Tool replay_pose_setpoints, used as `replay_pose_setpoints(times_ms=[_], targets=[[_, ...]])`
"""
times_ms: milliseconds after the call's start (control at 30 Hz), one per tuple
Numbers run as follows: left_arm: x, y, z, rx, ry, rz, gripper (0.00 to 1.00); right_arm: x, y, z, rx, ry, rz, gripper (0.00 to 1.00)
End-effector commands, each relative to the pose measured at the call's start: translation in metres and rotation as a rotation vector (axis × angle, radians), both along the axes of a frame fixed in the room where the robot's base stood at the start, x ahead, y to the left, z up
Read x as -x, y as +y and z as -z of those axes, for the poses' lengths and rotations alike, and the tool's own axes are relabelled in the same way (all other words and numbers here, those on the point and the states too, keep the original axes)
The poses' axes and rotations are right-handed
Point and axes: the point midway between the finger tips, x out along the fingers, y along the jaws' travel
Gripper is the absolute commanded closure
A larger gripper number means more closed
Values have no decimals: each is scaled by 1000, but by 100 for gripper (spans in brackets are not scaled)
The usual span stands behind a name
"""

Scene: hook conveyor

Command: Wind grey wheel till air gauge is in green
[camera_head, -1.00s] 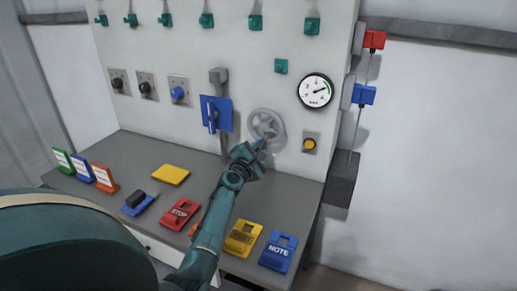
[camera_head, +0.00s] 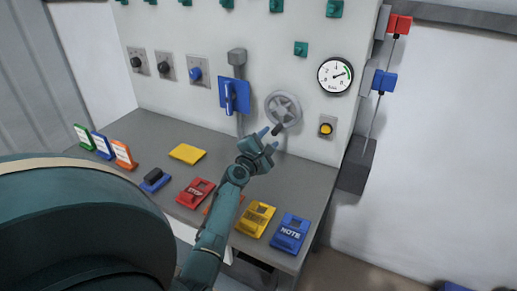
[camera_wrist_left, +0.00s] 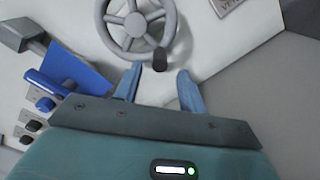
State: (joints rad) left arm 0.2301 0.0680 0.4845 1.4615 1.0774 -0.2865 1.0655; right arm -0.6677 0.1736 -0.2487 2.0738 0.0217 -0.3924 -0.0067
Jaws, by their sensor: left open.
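The grey spoked wheel (camera_head: 283,108) is on the white panel, its dark handle (camera_head: 277,130) at the lower edge. The air gauge (camera_head: 335,76) is up and right of the wheel; its needle points right and slightly up, toward the green arc, but I cannot tell whether it is inside it. My left gripper (camera_head: 269,139) is open, just below the handle. In the left wrist view the wheel (camera_wrist_left: 140,22) is ahead, and the handle (camera_wrist_left: 160,61) lies just beyond the open, empty fingers (camera_wrist_left: 158,86). My right gripper is out of view.
A blue lever switch (camera_head: 235,96) is left of the wheel and a yellow button (camera_head: 326,128) is to its right. The grey bench (camera_head: 145,130) below carries a red STOP block (camera_head: 195,193), a yellow block (camera_head: 255,218) and a blue NOTE block (camera_head: 290,233).

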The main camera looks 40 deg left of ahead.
Motion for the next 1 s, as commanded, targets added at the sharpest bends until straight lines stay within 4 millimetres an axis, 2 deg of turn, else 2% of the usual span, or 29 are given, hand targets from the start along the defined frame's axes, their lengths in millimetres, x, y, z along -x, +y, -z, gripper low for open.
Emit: replay_pose_setpoints(times_ms=[33, 200, 400, 567, 1000], targets=[[14, -3, 1, 1, 3, -1, 59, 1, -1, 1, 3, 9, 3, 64], [48, -12, 1, 0, 1, 0, 59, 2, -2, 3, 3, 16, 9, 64], [72, -17, 1, 1, 0, -1, 59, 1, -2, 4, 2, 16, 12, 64], [77, -18, 0, 1, -1, -1, 59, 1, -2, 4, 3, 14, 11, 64], [77, -18, 0, 1, -1, -1, 59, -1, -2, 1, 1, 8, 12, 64]])
